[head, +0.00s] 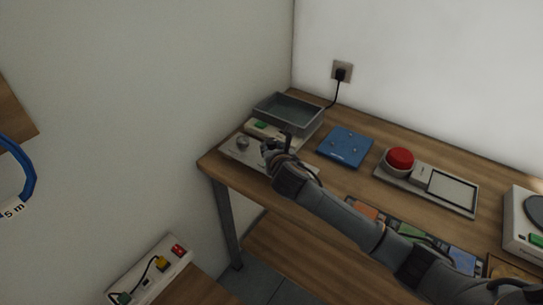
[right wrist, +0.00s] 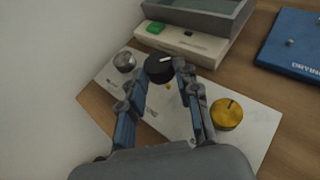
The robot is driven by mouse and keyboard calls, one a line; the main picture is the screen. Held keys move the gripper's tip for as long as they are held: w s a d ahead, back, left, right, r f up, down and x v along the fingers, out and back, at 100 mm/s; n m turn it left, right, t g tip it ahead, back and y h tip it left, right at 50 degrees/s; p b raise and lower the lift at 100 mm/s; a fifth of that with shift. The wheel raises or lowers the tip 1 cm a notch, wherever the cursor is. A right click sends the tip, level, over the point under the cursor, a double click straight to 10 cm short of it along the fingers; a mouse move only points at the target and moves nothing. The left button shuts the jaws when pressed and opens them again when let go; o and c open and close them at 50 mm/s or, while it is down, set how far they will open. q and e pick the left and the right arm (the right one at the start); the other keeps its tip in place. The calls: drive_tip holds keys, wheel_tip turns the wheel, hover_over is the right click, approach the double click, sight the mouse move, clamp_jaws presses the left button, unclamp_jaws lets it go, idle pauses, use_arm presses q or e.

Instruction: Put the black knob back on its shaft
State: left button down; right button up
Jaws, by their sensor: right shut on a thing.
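The black knob (right wrist: 160,68) with a white pointer mark sits between the fingertips of my right gripper (right wrist: 163,72), which is shut on it. The right gripper also shows in the head view (head: 267,150), over the light grey panel (head: 232,151) at the table's left end. The panel (right wrist: 262,133) carries a silver knob (right wrist: 125,61) to the left and a yellow knob (right wrist: 227,113) to the right. A small brass-coloured piece (right wrist: 168,87), perhaps the shaft, shows just below the black knob. Whether the knob touches the panel cannot be told. My left gripper is out of view.
Behind the panel are a white box with a green button (right wrist: 156,29) and a grey tray (head: 262,106). A blue plate (head: 345,146) lies to the right. A wall is close on the left.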

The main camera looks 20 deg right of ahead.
drive_tip(key=shift+w+f, duration=0.25)
drive_tip(key=f, duration=0.3)
drive_tip(key=shift+w+f, duration=0.1)
drive_tip(key=shift+w, duration=0.2)
drive_tip(key=shift+f, duration=0.25)
drive_tip(key=shift+f, duration=0.15)
drive_tip(key=shift+f, duration=0.45)
drive_tip(key=o, duration=1)
